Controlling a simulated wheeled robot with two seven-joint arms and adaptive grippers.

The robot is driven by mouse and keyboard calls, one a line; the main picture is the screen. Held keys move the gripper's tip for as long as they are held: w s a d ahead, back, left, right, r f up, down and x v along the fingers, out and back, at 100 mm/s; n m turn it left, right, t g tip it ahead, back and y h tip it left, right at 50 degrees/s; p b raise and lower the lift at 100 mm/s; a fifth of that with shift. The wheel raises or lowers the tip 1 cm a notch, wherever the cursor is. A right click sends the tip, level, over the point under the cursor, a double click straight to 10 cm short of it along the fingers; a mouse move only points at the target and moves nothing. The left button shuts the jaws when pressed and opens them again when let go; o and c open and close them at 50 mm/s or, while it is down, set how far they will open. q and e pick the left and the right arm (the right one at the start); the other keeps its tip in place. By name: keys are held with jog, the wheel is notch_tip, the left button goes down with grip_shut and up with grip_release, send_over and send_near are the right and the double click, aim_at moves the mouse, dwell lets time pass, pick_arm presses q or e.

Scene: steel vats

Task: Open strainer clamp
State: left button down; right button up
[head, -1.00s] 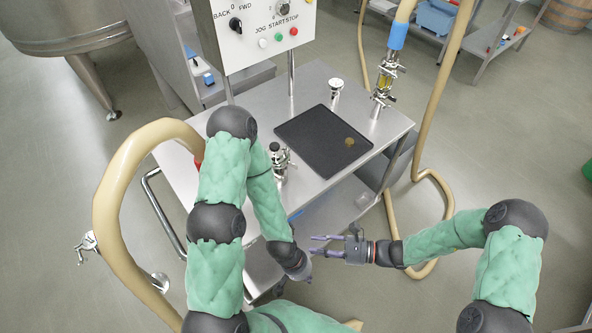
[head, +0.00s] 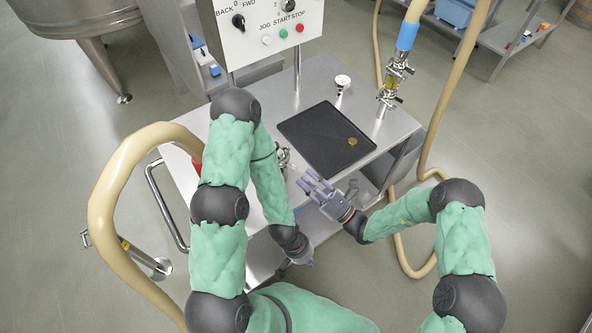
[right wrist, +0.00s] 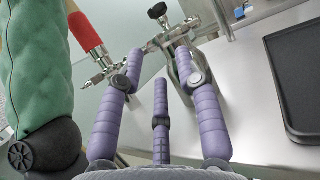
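A steel fitting with a clamp (head: 283,157) stands on the left part of the steel cart top, partly hidden behind my left arm. In the right wrist view the steel fitting (right wrist: 182,62), with a black knob (right wrist: 158,11) at its top, appears just beyond my fingers. My right gripper (head: 309,181) is open and empty, its fingers pointing up-left toward the fitting, apart from it in the head view. In the right wrist view its purple fingers (right wrist: 159,58) are spread. My left gripper (head: 283,271) hangs low in front of the cart, mostly hidden; its fingers do not show clearly.
A black tray (head: 310,135) with a small brownish round piece (head: 352,141) lies on the cart. A gauge (head: 342,83), a sight-glass fitting with hose (head: 391,86) and a control box (head: 265,30) stand behind.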

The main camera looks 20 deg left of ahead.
jog(key=shift+b+x, duration=0.3)
jog(key=shift+x, duration=2.25)
grip_shut()
